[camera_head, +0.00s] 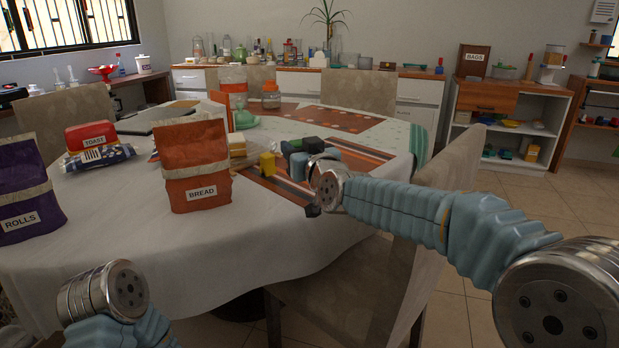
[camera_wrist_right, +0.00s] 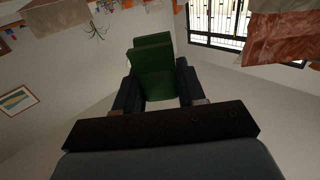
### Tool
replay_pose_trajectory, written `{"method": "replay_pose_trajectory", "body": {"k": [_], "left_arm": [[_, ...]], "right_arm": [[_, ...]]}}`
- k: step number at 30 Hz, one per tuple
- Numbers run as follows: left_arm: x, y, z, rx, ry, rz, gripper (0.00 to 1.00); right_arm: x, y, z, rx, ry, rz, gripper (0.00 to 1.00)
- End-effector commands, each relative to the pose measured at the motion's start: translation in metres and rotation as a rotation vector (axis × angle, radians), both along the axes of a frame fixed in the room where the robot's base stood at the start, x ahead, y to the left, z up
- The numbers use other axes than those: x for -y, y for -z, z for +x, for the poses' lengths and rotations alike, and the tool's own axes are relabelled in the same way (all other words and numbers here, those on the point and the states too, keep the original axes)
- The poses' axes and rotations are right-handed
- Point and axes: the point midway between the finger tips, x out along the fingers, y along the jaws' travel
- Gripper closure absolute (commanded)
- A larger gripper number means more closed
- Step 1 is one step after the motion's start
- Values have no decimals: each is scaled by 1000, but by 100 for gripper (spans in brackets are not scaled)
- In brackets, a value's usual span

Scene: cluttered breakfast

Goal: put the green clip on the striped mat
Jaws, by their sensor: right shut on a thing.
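The green clip (camera_wrist_right: 153,58) is between the dark fingers of my right gripper (camera_wrist_right: 157,84) in the right wrist view. In the head view my right gripper (camera_head: 301,158) is over or beside the striped mat (camera_head: 362,160), an orange, brown and pale striped mat on the near right part of the table. Green (camera_head: 313,144) shows at the gripper there, partly hidden by dark parts and my wrist. I cannot tell whether the clip touches the mat. My left wrist shows at the lower left, but its gripper is out of view.
A purple rolls bag (camera_head: 27,192) and a red toast pack (camera_head: 91,136) are farther left. A jar (camera_head: 271,96) stands behind. A chair (camera_head: 452,185) is at the right.

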Motion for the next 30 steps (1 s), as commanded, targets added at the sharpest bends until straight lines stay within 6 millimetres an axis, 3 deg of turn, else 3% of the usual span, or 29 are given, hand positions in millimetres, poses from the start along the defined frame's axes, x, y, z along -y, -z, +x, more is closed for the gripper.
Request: {"method": "replay_pose_trajectory", "body": {"k": [1,3,9,16,22,30], "left_arm": [[0,-1,0,0,0,0,0],[0,-1,0,1,0,0,0],[0,-4,0,0,0,0,0],[0,-5,0,0,0,0,0],[0,-5,0,0,1,0,0],[0,-4,0,0,0,0,0]], "right_arm": [[8,8,16,-3,7,0,100],[11,24,27,-4,4,-2,100],[18,49,48,1,1,0,100],[23,64,59,-1,1,0,100],[22,94,58,0,-1,1,100],[22,96,58,1,-1,2,100]]}}
